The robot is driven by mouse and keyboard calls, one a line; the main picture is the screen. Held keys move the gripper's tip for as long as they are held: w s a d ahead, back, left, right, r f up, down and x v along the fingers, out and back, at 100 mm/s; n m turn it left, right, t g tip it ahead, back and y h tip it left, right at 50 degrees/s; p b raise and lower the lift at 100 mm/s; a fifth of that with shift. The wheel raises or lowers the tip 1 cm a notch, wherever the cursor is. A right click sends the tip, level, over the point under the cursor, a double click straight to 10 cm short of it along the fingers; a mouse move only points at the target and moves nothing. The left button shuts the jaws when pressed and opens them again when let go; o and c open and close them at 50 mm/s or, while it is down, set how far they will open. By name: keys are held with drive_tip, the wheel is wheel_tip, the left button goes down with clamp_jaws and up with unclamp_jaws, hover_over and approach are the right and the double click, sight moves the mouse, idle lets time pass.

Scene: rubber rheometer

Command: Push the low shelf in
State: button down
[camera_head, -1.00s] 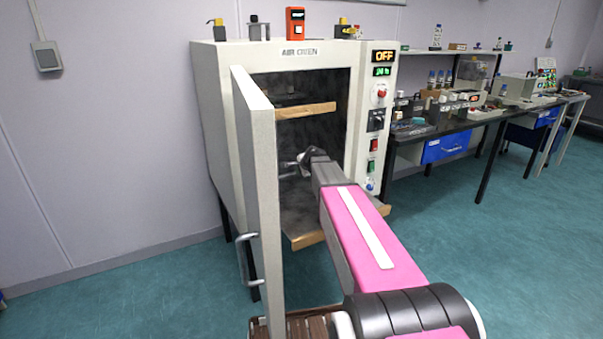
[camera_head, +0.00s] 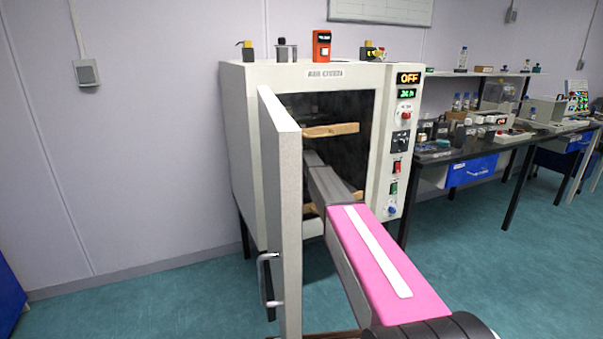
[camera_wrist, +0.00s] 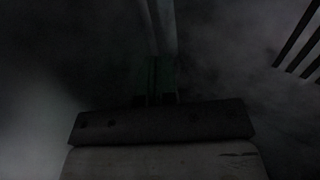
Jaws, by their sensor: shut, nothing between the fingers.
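The white oven (camera_head: 345,74) stands with its door (camera_head: 282,210) swung open toward me. Inside it, the low shelf shows only as pieces of its wooden front edge (camera_head: 309,209) on either side of my arm; that edge now sits about at the oven's opening. The rest of the low shelf is hidden by my arm and the door. My arm reaches through the opening above the low shelf. My gripper (camera_wrist: 156,92) is shut and empty, seen dimly in the wrist view inside the dark chamber. In the head view it is hidden. Whether it touches anything cannot be told.
An upper shelf (camera_head: 331,131) with a wooden front edge is above my arm. The open door with its handle (camera_head: 268,278) stands close on the left of my arm. The control panel (camera_head: 402,140) is at the right. A black bench (camera_head: 500,148) stands further right.

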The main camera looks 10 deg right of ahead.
drive_tip(key=w+a, duration=0.2)
drive_tip(key=w, duration=0.5)
drive_tip(key=shift+a, duration=0.15)
drive_tip(key=shift+s, duration=0.1)
